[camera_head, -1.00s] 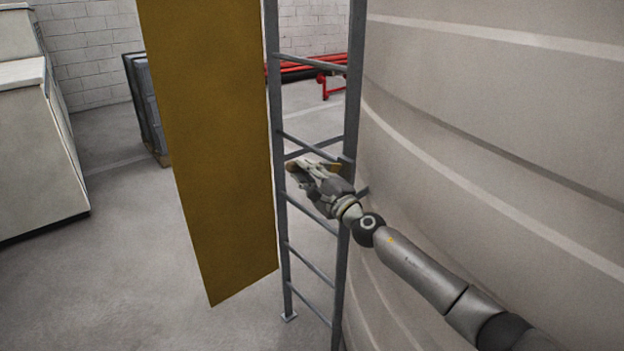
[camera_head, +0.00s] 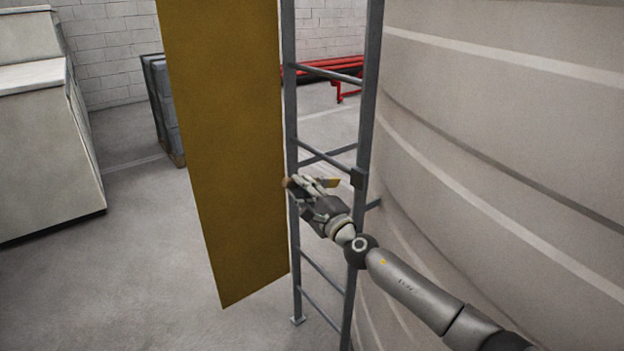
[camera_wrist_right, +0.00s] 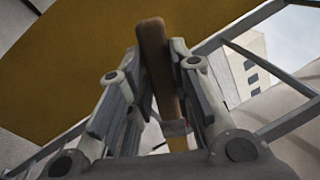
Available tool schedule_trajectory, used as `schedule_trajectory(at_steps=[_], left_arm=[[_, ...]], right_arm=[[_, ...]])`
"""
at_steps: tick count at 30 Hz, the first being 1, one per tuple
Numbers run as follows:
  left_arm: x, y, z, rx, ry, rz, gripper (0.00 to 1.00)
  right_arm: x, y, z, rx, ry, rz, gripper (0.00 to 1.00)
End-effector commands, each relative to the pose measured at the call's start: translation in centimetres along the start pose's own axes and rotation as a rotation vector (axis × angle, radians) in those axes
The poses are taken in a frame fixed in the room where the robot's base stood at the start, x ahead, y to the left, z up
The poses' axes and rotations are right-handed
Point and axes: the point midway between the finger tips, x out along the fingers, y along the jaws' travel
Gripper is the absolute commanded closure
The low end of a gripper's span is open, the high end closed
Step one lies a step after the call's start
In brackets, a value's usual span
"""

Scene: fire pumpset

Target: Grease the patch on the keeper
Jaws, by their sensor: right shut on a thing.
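My right gripper (camera_head: 306,190) is shut on a thin wooden-handled tool (camera_wrist_right: 152,50), which stands between its fingers in the right wrist view. In the head view the tool's brown end (camera_head: 290,183) points left, and a small yellowish piece (camera_head: 332,183) shows at the gripper's other side. The gripper is in front of the grey ladder (camera_head: 369,110), close to the right edge of a tall ochre panel (camera_head: 225,150). A small dark block (camera_head: 358,179) sits on the ladder's right rail; I cannot tell if it is the keeper. No grease patch can be made out. My left gripper is not in view.
A large pale ribbed tank (camera_head: 500,140) fills the right side, close to my right arm. A pale cabinet (camera_head: 40,150) stands at the left, and a grey stack (camera_head: 165,105) behind the panel. Red pipes (camera_head: 325,68) lie at the back. The floor at left is clear.

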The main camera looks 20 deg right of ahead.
Motion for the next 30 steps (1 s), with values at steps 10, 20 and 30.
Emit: schedule_trajectory(at_steps=[10, 20, 30], left_arm=[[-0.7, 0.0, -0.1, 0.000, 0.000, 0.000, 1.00], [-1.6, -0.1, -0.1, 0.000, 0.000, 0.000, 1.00], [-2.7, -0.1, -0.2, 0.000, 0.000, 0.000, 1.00]], right_arm=[[-0.1, 0.3, 1.1, 0.000, -0.001, -0.001, 1.00], [-0.1, 0.5, 2.2, 0.001, -0.002, 0.000, 1.00], [-0.2, 1.4, 4.0, 0.000, -0.001, -0.001, 1.00]])
